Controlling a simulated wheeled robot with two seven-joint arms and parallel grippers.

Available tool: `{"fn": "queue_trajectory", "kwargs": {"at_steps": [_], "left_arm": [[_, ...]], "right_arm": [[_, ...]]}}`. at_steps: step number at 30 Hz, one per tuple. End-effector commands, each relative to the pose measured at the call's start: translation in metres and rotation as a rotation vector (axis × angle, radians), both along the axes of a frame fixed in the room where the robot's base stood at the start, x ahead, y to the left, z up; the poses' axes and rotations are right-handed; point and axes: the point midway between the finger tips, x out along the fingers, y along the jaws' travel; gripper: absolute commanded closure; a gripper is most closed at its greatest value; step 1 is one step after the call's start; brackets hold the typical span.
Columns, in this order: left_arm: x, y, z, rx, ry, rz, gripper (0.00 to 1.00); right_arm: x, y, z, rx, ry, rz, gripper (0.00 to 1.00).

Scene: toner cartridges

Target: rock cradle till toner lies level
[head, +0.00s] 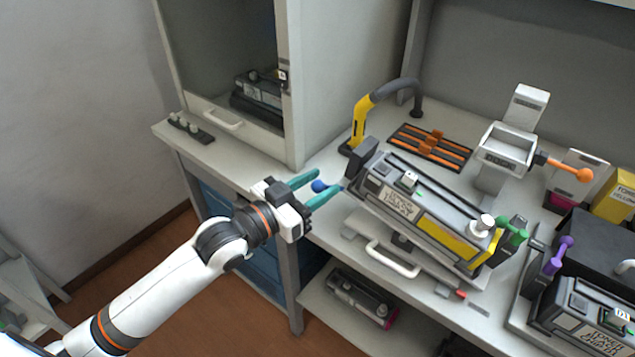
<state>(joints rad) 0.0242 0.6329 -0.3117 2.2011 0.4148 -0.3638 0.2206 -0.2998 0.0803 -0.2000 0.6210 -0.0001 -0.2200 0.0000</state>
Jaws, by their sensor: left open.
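A grey and black toner cartridge with a yellow strip (425,212) lies in the cradle on the bench, tilted in the picture down to the right. The cradle (378,238) has a pale base with a white bar handle (392,259) at its front. A blue ball-ended knob (319,186) sticks out at the left end. My left gripper (330,187) has teal fingers, open, one on each side of the blue knob; contact cannot be told. The toner inside the cartridge cannot be seen. My right gripper is not in view.
A yellow and grey bent arm (366,115) stands behind the cradle. An orange-slotted black rack (430,146) and a grey hopper with an orange knob (507,150) are farther back. A second cartridge unit with a purple lever (558,256) is at the right. A cabinet (296,90) stands at the left.

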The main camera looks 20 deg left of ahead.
Motion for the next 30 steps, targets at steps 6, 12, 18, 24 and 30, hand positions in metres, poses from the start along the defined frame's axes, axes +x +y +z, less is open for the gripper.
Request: {"fn": "queue_trajectory", "kwargs": {"at_steps": [6, 12, 18, 24, 30], "left_arm": [[0.003, -0.002, 0.0, 0.001, -0.001, -0.001, 0.57], [0.003, -0.002, 0.0, 0.0, 0.0, -0.001, 0.69], [0.003, -0.002, 0.0, 0.0, 0.0, 0.0, 1.0], [0.003, -0.001, -0.005, -0.016, 0.008, 0.0, 1.0], [0.006, 0.007, -0.049, -0.216, 0.09, 0.003, 1.0]], "right_arm": [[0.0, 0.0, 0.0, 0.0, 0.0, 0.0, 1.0], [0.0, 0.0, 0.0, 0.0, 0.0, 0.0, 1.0], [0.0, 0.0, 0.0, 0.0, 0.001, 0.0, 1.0], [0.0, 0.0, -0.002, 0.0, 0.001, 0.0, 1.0], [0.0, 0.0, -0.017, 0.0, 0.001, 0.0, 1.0]]}}
